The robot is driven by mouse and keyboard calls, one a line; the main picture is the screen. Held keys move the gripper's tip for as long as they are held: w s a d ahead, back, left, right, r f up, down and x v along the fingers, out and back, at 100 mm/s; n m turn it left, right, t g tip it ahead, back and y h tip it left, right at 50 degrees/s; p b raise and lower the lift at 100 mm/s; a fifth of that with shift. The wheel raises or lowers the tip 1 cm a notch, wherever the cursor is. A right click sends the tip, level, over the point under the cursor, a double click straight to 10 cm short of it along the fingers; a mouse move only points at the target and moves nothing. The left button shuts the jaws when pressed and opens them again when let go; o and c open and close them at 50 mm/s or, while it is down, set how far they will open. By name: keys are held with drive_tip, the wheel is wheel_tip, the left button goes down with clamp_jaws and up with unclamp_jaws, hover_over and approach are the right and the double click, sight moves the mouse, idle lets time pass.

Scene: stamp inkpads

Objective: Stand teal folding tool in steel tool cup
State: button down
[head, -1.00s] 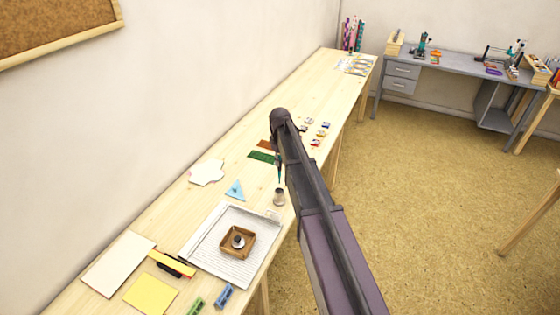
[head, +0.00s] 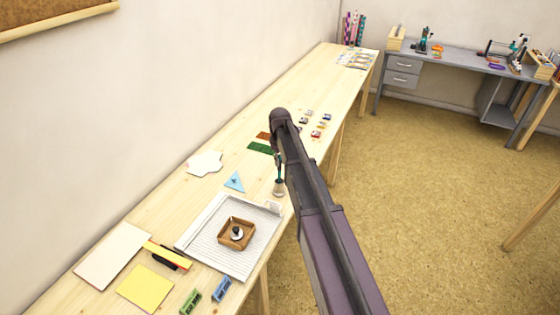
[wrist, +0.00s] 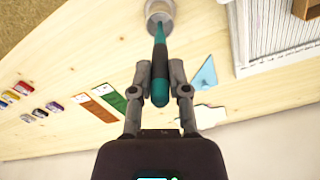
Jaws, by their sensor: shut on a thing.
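The teal folding tool (wrist: 159,66) is held between the fingers of my gripper (wrist: 161,76) in the wrist view. It points down, its thick end toward the wrist camera and its narrow end at the mouth of the steel tool cup (wrist: 152,8). The narrow end appears to lie within the cup's rim; how deep it is, I cannot tell. In the head view the tool (head: 279,170) looks roughly upright over the cup (head: 279,190), which stands on the wooden table. My arm hides most of the gripper there.
A ribbed white tray (head: 212,258) holding a wooden box (head: 237,246) is close to the cup. A blue triangle (head: 234,182), green strip (head: 261,147) and brown strip (head: 264,135) lie nearby. Several small inkpads (head: 316,133) lie farther along.

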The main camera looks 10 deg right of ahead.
drive_tip(key=shift+f+b, duration=1.05)
drive_tip(key=shift+f, duration=0.2)
drive_tip(key=c, duration=0.5)
unclamp_jaws()
drive_tip(key=shift+c, duration=0.2)
drive_tip(key=shift+r, duration=0.15)
wheel_tip(320, 180, up, 10)
drive_tip(key=p, duration=1.1)
drive_tip(key=shift+r, duration=0.25)
